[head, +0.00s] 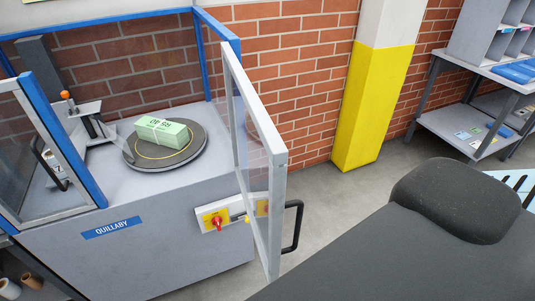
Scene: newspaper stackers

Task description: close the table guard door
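The guard door (276,205), a clear panel in a pale grey frame, stands open at the front right corner of the grey table machine (130,250). It is swung out towards me, away from the front opening. Its black handle (293,227) is on its free edge, on the right side. A second clear grey-framed panel (22,150) with a black handle (48,168) stands at the front left; whether it is a door leaf is unclear. Neither of my grippers is in view.
Behind the opening, a green wrapped bundle (163,130) lies on a dark round turntable (196,153). A red switch (216,220) sits on the machine's front. A yellow-painted pillar (370,105) and shelving (462,135) stand behind. Grey floor is free beyond the door.

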